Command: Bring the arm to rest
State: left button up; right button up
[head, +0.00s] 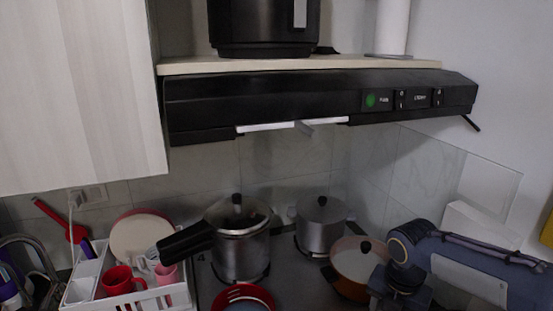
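My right arm (468,262) comes in from the right, dark blue-grey, low in the head view. Its bent joint stands close in front of the orange pan (349,288) and overlaps its right side in the picture. The arm runs down past the bottom edge, and I cannot make out any gripper fingers on it. My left arm and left gripper are not in view.
A pressure cooker (240,250) with a black handle and a grey lidded pot (321,226) stand on the stove. A red bowl (243,297) is in front. A white dish rack (80,292) is at left. A black range hood (290,98) hangs above.

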jog(key=s+a+m+t+y, duration=0.1)
jog(key=s+m+t+y, duration=0.1)
jog(key=s+m, duration=0.7)
jog(key=s+a+r+m+t+y, duration=0.1)
jog(key=s+m, duration=0.8)
jog(key=m, duration=1.1)
jog(key=shift+a+r+m+t+y, duration=0.15)
jog(key=shift+a+m+t+y, duration=0.25)
jog(key=shift+a+t+y, duration=0.45)
jog(key=shift+s+d, duration=0.1)
jog(key=shift+c, duration=0.5)
